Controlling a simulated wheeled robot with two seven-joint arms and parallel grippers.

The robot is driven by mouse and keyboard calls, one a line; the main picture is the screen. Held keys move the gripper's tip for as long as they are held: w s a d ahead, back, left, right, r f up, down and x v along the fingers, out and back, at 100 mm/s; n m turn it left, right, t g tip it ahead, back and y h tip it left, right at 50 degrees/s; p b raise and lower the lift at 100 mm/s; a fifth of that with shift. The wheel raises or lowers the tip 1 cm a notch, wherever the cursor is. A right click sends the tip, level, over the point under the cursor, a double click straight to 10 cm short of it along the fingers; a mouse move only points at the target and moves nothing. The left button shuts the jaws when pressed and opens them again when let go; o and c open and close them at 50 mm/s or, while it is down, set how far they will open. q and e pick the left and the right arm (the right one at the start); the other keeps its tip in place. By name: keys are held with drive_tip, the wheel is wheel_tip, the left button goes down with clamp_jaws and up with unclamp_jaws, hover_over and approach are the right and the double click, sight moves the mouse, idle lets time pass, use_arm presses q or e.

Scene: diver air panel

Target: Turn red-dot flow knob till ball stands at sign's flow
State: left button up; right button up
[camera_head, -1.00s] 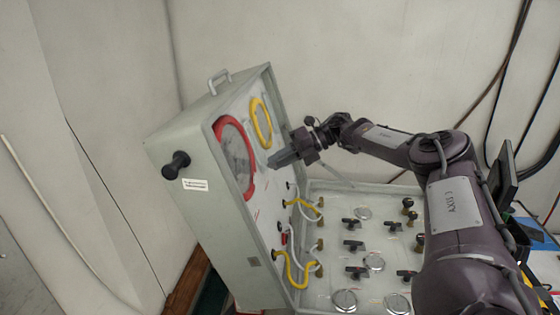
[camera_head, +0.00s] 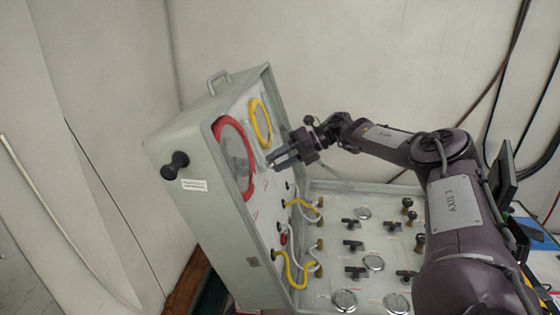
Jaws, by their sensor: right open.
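The air panel is a grey open case (camera_head: 215,205) with an upright face on the left and a flat panel (camera_head: 325,205) on the right. The upright face carries a red-ringed gauge (camera_head: 217,121) and a yellow-ringed gauge (camera_head: 268,138). My right gripper (camera_head: 272,160) is open and empty, its fingers pointing left at the upright face beside the two gauges. I cannot tell whether it touches the face. A red-dot flow knob, the ball and the sign's flow value cannot be made out; the gripper may hide part of the face there. My left gripper is not in view.
Yellow and white hoses (camera_head: 290,268) loop from the lower upright face. Several black valve handles (camera_head: 353,245) and round gauges (camera_head: 374,262) stand on the flat panel. A black knob (camera_head: 176,164) sticks out of the case's left side.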

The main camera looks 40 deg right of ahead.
drive_tip(key=b+v, duration=0.2)
drive_tip(key=v, duration=0.5)
drive_tip(key=shift+s+d, duration=0.2)
drive_tip(key=shift+d, duration=0.1)
drive_tip(key=shift+r, duration=0.1)
